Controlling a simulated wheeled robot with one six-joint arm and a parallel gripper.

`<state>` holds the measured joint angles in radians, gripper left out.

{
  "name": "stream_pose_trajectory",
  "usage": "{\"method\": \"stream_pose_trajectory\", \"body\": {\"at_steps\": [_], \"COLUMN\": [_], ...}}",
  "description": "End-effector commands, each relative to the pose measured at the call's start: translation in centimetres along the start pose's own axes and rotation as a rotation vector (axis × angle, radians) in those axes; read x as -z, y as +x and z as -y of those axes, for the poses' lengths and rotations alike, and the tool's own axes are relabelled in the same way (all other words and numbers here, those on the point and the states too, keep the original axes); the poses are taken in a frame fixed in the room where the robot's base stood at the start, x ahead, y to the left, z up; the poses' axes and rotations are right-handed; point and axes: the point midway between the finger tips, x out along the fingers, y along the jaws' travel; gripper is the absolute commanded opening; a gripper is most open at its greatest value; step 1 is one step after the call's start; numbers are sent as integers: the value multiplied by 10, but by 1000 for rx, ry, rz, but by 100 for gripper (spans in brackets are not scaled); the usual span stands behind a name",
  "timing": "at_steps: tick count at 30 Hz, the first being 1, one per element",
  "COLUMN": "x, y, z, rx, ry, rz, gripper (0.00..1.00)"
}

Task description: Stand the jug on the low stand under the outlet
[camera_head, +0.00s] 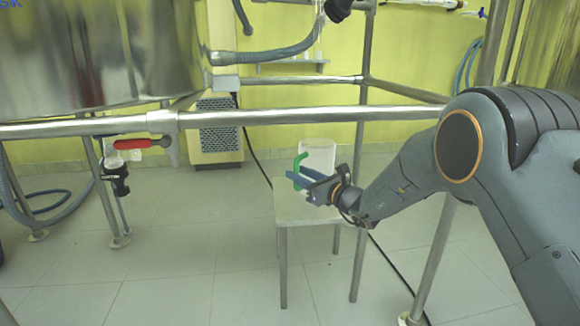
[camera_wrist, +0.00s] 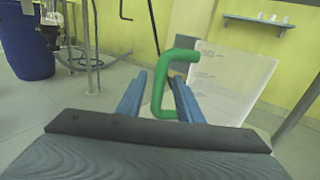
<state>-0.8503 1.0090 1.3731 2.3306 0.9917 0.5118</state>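The jug (camera_head: 318,154) is a whitish translucent container with a green handle (camera_head: 299,172). It appears upright on a small square-topped stand (camera_head: 290,213), its base partly hidden by my gripper. The jug (camera_wrist: 235,80) and its green handle (camera_wrist: 159,92) also show in the wrist view. My gripper (camera_wrist: 158,78) is open, its two blue fingers on either side of the handle's upright bar with gaps showing. In the head view my gripper (camera_head: 303,182) is over the stand top. A black outlet (camera_head: 116,180) with a red-handled valve hangs at the left. No stand shows beneath it.
A metal rail (camera_head: 265,117) crosses above and in front of the stand. Steel posts (camera_head: 362,200) stand close by. A big steel vessel (camera_head: 100,50) and a grey hose (camera_head: 265,55) hang above. Floor (camera_head: 190,270) at the left front is clear. A blue barrel (camera_wrist: 28,45) stands left.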

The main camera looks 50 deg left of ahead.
Motion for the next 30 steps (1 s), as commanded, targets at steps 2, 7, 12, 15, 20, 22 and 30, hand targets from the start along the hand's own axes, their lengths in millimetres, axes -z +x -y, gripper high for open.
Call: {"method": "stream_pose_trajectory", "body": {"at_steps": [2, 7, 12, 15, 20, 22, 30], "x": [-2, -2, 0, 0, 0, -4, -50], "y": [-18, -46, -61, -64, -65, -66, -107], "z": [0, 0, 0, 0, 0, -4, -85], "rx": [2, 2, 1, 1, 0, -13, -269], "ry": [2, 0, 1, 0, -1, -14, -282], "rz": [-3, -2, -1, 0, 0, -6, -142], "gripper": [33, 33, 33, 33, 33, 33, 33]}}
